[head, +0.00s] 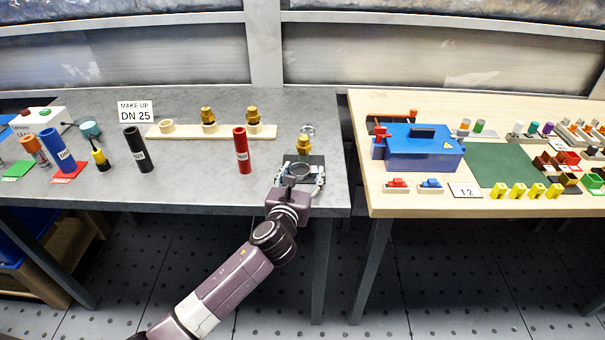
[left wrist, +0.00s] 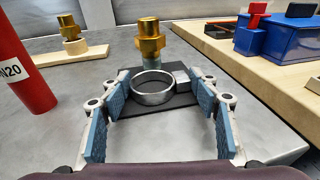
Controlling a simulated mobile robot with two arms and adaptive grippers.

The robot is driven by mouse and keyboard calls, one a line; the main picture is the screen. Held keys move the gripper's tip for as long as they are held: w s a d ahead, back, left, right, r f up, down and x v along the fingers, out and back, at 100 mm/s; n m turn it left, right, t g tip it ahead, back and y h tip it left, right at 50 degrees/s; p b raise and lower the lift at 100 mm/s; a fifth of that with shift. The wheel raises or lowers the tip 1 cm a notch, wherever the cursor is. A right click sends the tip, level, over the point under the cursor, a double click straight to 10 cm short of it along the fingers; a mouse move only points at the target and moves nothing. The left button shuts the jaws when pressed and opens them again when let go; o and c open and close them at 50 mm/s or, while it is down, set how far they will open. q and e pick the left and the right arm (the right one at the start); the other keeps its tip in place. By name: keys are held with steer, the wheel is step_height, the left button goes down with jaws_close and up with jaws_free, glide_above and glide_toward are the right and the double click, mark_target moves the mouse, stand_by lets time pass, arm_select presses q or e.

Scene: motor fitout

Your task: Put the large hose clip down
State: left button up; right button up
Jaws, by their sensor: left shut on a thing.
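The large hose clip (head: 299,169) is a silver ring with a small screw block on its right side. A brass fitting (left wrist: 149,40) on a grey stem stands upright just behind the ring. My right gripper is not in view.
A red hose (head: 241,151) and a black hose (head: 135,149) stand to the left on the grey table (head: 195,185). A wooden rack (head: 187,131) with brass fittings is behind. A wooden table (head: 390,205) with a blue box (head: 425,155) is to the right, across a gap.

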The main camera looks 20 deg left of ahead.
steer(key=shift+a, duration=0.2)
arm_select(q)
steer(key=o, duration=1)
steer(key=shift+f, duration=0.15)
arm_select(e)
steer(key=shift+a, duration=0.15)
arm_select(q)
steer(key=shift+r, duration=0.25)
steer(key=shift+s+d+r, duration=0.15)
steer(key=shift+s+r, duration=0.15)
steer(key=shift+s, duration=1.7)
steer(key=shift+s+d+r, duration=0.2)
steer(key=shift+s+r, duration=0.1)
steer(key=shift+s, duration=1.65)
steer(key=shift+s+d+r, duration=0.15)
steer(key=shift+s+r, duration=0.15)
steer(key=shift+s, duration=1.7)
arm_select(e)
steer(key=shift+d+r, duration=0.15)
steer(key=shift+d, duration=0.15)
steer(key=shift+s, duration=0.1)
